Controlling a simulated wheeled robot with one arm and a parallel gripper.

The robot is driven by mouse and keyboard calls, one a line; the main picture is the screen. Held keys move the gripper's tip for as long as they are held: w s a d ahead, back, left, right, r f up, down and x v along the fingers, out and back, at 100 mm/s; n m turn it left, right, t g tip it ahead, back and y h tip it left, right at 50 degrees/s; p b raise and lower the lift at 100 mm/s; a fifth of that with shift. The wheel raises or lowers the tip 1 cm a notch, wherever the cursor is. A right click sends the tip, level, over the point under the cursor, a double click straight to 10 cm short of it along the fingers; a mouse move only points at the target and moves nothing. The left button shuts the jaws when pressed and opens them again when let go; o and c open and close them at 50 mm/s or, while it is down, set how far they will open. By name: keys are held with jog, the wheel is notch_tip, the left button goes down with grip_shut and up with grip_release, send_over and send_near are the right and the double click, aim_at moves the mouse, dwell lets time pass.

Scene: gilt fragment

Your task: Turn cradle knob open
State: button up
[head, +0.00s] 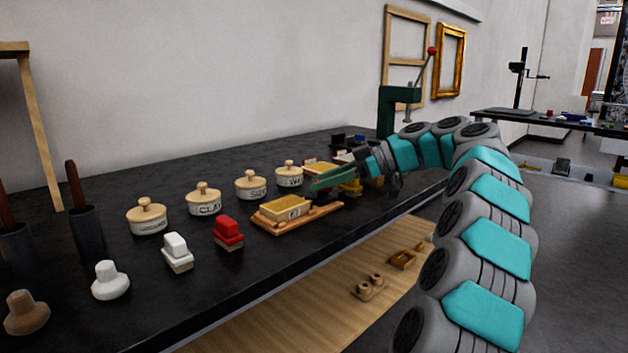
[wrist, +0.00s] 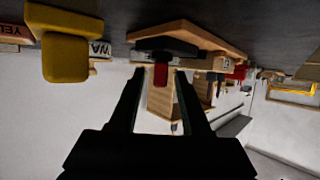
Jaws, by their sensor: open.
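My gripper (head: 322,183) reaches left over the black bench in the head view, low beside the wooden and yellow pieces. In the wrist view its two dark fingers (wrist: 158,73) are apart with nothing held. Beyond the fingertips, a wooden fixture (wrist: 205,34) hangs from the dark surface in this seemingly upside-down view. It carries a dark bar (wrist: 155,47) and a small red piece (wrist: 161,76), which appears between the fingertips. I cannot tell whether this red piece is the cradle knob, nor whether the fingers touch it.
A wooden tray with a yellow-topped block (head: 285,209) lies left of my gripper. Several lidded pots (head: 250,185) line the bench behind it. Red (head: 228,232) and white (head: 176,252) blocks stand nearer. A green press (head: 390,110) rises behind my arm. A yellow block (wrist: 65,58) is close in the wrist view.

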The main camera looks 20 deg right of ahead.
jog(key=shift+f, duration=0.1)
grip_shut()
dwell(0.3)
